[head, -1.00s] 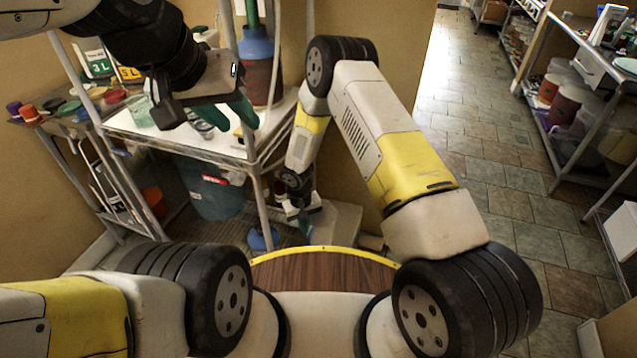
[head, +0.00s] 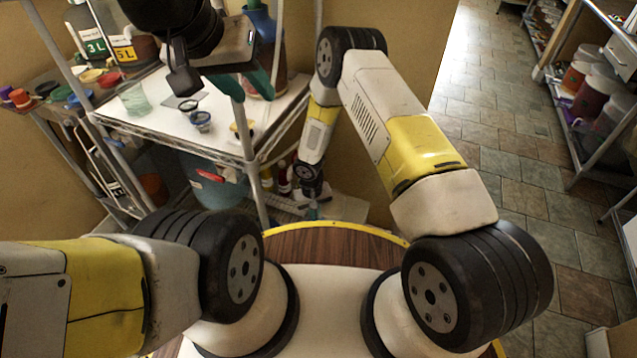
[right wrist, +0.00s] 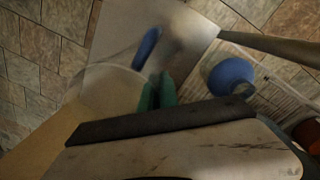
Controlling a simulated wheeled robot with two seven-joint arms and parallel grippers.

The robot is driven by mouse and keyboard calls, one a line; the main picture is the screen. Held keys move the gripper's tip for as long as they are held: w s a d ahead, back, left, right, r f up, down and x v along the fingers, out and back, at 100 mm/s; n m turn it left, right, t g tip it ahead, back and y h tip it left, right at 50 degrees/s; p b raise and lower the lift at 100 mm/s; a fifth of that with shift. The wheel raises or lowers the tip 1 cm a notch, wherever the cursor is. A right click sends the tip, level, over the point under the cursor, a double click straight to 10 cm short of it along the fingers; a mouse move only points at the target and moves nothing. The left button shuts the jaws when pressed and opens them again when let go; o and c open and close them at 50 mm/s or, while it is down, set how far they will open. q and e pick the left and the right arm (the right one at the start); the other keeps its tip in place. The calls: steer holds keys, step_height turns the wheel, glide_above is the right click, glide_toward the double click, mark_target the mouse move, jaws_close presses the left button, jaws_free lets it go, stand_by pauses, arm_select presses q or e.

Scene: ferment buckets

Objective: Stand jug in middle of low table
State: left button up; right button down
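A translucent round vessel with a blue handle, seemingly the jug (right wrist: 108,92), shows in the right wrist view beside my right gripper (right wrist: 160,78). The gripper's green fingers lie close together near the jug's rim; whether they clasp it is unclear. In the head view my right gripper (head: 312,208) is small and low beyond my arm, and the jug cannot be made out. A low grey-white surface, seemingly the low table (right wrist: 125,22), lies behind the jug; its edge also shows in the head view (head: 347,207). My left gripper (head: 250,84) hangs over the white shelf top, its green fingers apart and empty.
A wire-edged shelf unit (head: 150,122) stands left, with small cups (head: 200,120) and a blue-shouldered jar (head: 262,25) on top. A teal bucket (head: 212,185) stands below. A blue rounded object (right wrist: 230,77) sits on the lower wire rack. Tiled floor (head: 480,110) is open to the right.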

steer(key=shift+f, duration=0.2)
steer(key=c, duration=1.6)
jaws_free()
steer(key=shift+r, duration=0.1)
steer(key=d+r+m+t, duration=0.1)
steer(key=d+r, duration=0.3)
steer(key=r, duration=0.9)
steer(key=w+d+r+t, duration=0.1)
steer(key=d+r, duration=0.2)
steer(key=r, duration=1)
steer(key=d+r+m, duration=0.1)
steer(key=d+r, duration=0.3)
steer(key=r, duration=0.9)
steer(key=s+d+r+t+y, duration=0.1)
steer(key=s+d+r, duration=0.2)
steer(key=s+r, duration=0.3)
steer(key=s+d+r+m+t+y, duration=0.1)
steer(key=s+d+r, duration=0.2)
steer(key=s+r, duration=0.3)
steer(key=s+d+r+m+t, duration=0.1)
steer(key=s+d+r+t, duration=0.1)
steer(key=s+r, duration=0.4)
steer(key=shift+s+d+r+y, duration=0.1)
steer(key=shift+s+d+y, duration=0.3)
steer(key=shift+s+d, duration=0.4)
